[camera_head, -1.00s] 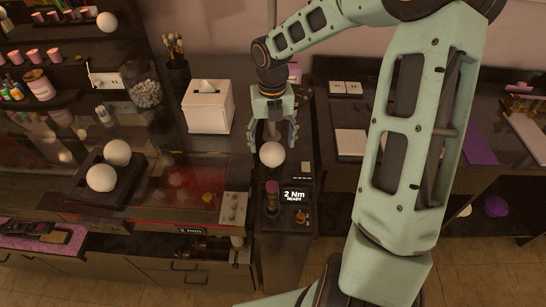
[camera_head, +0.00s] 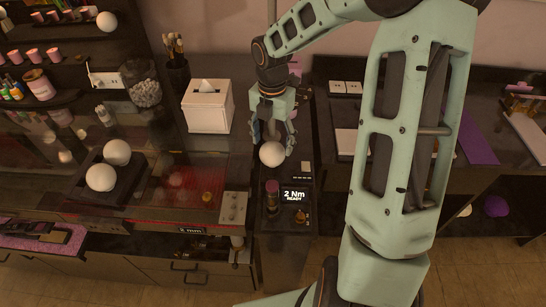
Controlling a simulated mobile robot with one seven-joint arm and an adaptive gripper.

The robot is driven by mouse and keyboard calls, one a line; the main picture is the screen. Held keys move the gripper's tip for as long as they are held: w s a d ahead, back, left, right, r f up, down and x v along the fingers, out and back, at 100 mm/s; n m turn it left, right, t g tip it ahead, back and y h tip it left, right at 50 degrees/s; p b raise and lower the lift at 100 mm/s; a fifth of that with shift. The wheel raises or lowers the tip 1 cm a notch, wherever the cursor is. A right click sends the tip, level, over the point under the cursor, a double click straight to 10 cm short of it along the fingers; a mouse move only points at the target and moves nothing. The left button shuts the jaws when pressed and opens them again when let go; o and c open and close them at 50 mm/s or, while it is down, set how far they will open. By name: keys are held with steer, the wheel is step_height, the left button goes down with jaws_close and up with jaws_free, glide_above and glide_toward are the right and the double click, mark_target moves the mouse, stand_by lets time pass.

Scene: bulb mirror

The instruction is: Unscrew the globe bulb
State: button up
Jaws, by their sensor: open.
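A white globe bulb (camera_head: 272,154) sits on the narrow dark counter, just behind the small display reading "2 Nm READY" (camera_head: 295,195). My gripper (camera_head: 273,142) is open, pointing down, with its fingers around the far side of this bulb. I cannot tell whether the fingers touch it. Two more white globes, a nearer one (camera_head: 100,177) and a farther one (camera_head: 117,152), rest in a dark tray (camera_head: 128,190) on the left. Another white globe (camera_head: 106,21) is mounted at the upper left by the shelves. The base of the bulb under my gripper is hidden.
A small dark red cylinder (camera_head: 271,188) stands in front of the bulb. My arm hides part of the right counter.

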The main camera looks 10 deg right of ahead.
steer(key=m, duration=0.5)
steer(key=shift+b, duration=0.4)
steer(key=m+b, duration=0.1)
steer(key=m, duration=0.4)
steer(key=m+b, duration=0.1)
steer(key=m, duration=0.3)
steer(key=shift+m, duration=0.4)
steer(key=m+b, duration=0.1)
steer(key=m, duration=0.4)
steer(key=shift+f+b, duration=1.15)
steer(key=shift+f, duration=0.4)
